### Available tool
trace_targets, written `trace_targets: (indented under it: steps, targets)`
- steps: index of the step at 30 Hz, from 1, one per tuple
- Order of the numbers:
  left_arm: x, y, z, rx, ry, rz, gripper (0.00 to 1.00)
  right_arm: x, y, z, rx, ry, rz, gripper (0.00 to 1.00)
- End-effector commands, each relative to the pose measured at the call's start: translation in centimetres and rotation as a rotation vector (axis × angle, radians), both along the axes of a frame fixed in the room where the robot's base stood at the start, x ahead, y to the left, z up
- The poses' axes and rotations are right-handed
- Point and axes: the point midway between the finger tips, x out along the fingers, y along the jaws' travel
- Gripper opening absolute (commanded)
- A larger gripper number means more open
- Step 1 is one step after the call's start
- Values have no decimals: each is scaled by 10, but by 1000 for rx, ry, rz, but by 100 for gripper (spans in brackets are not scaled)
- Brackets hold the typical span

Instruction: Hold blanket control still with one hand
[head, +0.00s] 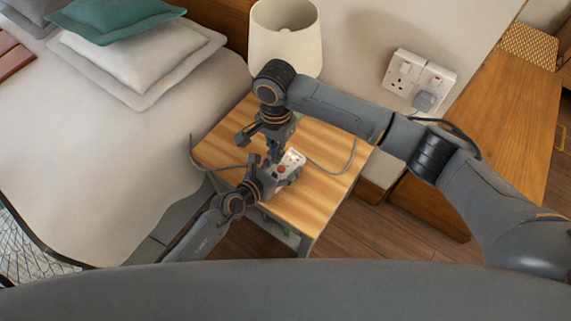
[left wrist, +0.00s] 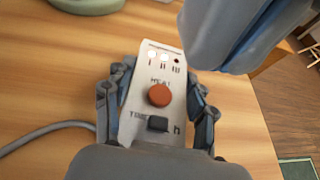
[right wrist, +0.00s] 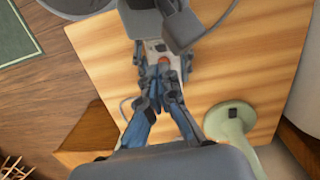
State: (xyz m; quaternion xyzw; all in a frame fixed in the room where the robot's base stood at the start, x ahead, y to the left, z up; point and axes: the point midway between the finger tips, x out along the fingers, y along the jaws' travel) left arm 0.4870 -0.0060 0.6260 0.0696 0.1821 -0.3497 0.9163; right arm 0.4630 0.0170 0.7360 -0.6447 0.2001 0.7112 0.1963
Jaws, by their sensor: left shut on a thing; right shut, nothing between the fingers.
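The blanket control (head: 291,164) is a pale handset on the bedside table. In the left wrist view its face (left wrist: 146,75) shows a round orange-red knob (left wrist: 160,95) under "HEAT", a dark switch (left wrist: 158,124) near "TIMER", and a row of small lights on top. My left gripper (head: 270,172) is shut on the control, with a finger on each side (left wrist: 155,105). My right gripper (head: 258,150) is shut and empty, pointing down above the table close to the control. In the right wrist view its fingertips (right wrist: 160,76) lie just short of the knob (right wrist: 160,48); contact cannot be told.
The wooden bedside table (head: 318,205) carries grey cables. A lamp (head: 286,38) stands at its back; its green base (right wrist: 232,122) shows in the right wrist view. The bed (head: 110,150) is at left. A wall socket (head: 416,82) and wooden desk (head: 490,95) are at right.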

Motion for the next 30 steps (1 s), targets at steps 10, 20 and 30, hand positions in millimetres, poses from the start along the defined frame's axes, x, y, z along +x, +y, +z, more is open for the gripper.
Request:
trace_targets:
  steps: [10, 20, 30]
  targets:
    - [-1, 0, -1, 1, 1, 0, 19, -10, 7, -17, -26, -92, -62, 0]
    - [-1, 0, -1, 1, 1, 0, 19, -10, 7, -47, -24, -91, -60, 0]
    - [0, 0, -1, 1, 1, 0, 19, -9, 7, -51, -24, -91, -59, 0]
